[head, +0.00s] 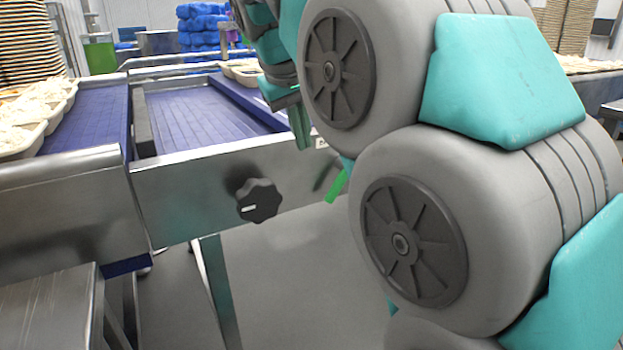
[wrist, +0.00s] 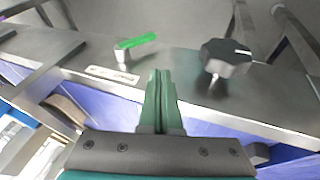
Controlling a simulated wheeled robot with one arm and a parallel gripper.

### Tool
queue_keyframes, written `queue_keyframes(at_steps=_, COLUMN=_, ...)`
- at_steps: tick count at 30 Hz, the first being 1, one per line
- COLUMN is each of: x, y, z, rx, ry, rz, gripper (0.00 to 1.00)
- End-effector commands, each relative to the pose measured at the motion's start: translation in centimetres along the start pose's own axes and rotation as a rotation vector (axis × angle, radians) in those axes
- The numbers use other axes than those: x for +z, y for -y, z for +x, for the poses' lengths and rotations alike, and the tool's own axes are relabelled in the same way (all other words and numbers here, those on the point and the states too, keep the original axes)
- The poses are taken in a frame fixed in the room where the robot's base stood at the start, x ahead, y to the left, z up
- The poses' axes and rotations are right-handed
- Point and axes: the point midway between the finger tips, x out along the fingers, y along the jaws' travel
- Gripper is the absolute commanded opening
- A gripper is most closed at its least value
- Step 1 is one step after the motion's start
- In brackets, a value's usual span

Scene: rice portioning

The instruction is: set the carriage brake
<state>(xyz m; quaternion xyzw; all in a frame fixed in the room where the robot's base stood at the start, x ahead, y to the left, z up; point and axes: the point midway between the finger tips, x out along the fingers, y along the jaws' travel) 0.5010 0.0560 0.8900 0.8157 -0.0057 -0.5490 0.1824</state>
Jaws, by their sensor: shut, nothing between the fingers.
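A green-handled lever (wrist: 136,41) sits on a short metal post on the steel side rail, left of my gripper in the wrist view. In the head view, only part of the green lever (head: 337,186) shows beside my arm. My gripper (wrist: 161,75) is shut and empty over the rail, with its fingertips between the lever and a black knob (wrist: 226,57), touching neither. In the head view, my gripper (head: 301,125) is near the rail and partly hidden by my arm. No wording on the lever is legible.
The black knob (head: 258,200) has a white mark and sticks out from the steel rail (head: 190,190). A white label (wrist: 113,76) is by the lever. Blue belts (head: 200,110) lie behind the rail, with rice trays (head: 22,138) at left. Open floor shows below.

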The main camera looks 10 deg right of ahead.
Motion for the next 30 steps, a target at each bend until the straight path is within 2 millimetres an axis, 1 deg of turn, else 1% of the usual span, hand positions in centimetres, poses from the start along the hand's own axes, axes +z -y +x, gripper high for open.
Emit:
queue_keyframes(at_steps=9, x=0.0, y=0.0, z=0.0, rx=0.0, ry=-0.001, rz=0.0, gripper=0.0)
queue_keyframes(at_steps=14, x=0.0, y=0.0, z=0.8, rx=-0.001, ry=0.0, rz=0.0, gripper=0.0)
queue_keyframes(at_steps=17, x=0.0, y=0.0, z=2.1, rx=-0.001, ry=0.001, rz=-0.001, gripper=0.0)
queue_keyframes(at_steps=20, x=0.1, y=0.0, z=3.8, rx=0.0, ry=0.003, rz=-0.001, gripper=0.0)
queue_keyframes(at_steps=30, x=0.1, y=0.1, z=10.4, rx=-0.001, ry=0.002, rz=-0.002, gripper=0.0)
